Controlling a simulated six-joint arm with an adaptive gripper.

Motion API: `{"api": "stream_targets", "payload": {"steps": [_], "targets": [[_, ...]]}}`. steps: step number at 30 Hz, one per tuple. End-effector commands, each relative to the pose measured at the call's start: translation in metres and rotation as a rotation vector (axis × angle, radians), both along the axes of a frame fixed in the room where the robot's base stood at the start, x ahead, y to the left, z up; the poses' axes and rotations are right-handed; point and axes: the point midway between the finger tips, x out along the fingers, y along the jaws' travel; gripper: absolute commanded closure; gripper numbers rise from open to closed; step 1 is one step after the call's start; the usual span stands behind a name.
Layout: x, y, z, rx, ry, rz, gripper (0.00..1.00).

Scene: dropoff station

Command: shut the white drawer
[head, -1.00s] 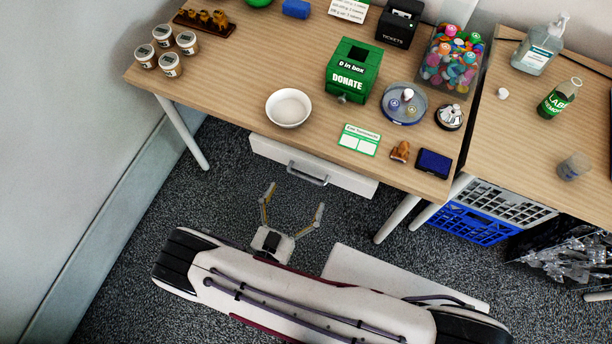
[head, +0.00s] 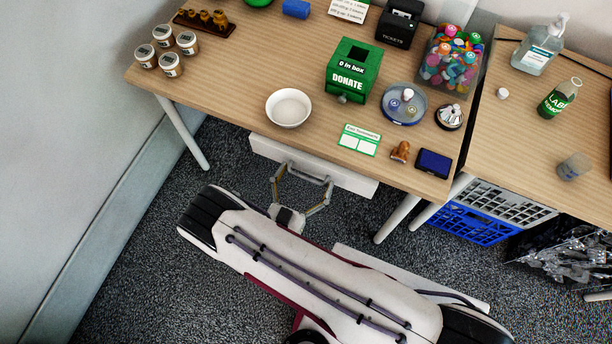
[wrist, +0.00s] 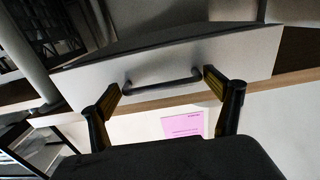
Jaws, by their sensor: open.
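The white drawer (head: 352,181) hangs under the front edge of the wooden table. Its white front shows, and how far it stands out is hard to tell from above. Its dark bar handle (head: 308,172) is in the middle of the front. My gripper (head: 304,171) is open, with its two fingers spread around the handle region. In the wrist view the drawer front (wrist: 190,55) fills the upper part, and the handle (wrist: 162,82) lies between my fingertips (wrist: 160,86). Whether the fingertips touch the drawer cannot be told.
The wooden table (head: 235,75) above carries a white bowl (head: 289,107) and a green donation box (head: 353,72) near the drawer. A table leg (head: 183,132) stands left of the drawer. Blue and grey crates (head: 467,225) are below at right. Carpet is open at left.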

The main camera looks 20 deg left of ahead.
Motion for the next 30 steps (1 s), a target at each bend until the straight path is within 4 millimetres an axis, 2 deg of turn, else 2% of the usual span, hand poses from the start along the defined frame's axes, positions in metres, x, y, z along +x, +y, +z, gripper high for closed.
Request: {"api": "stream_targets", "payload": {"steps": [6,7,12,17,30], "targets": [[0.000,0.000,0.000,0.000,0.000,0.000,0.10],[0.000,0.000,0.000,0.000,0.000,0.000,0.13],[0.000,0.000,0.000,0.000,0.000,-0.001,0.55],[0.002,-0.001,0.000,0.000,0.000,-0.002,0.55],[0.028,-0.002,0.000,0.000,0.001,-0.005,0.55]]}}
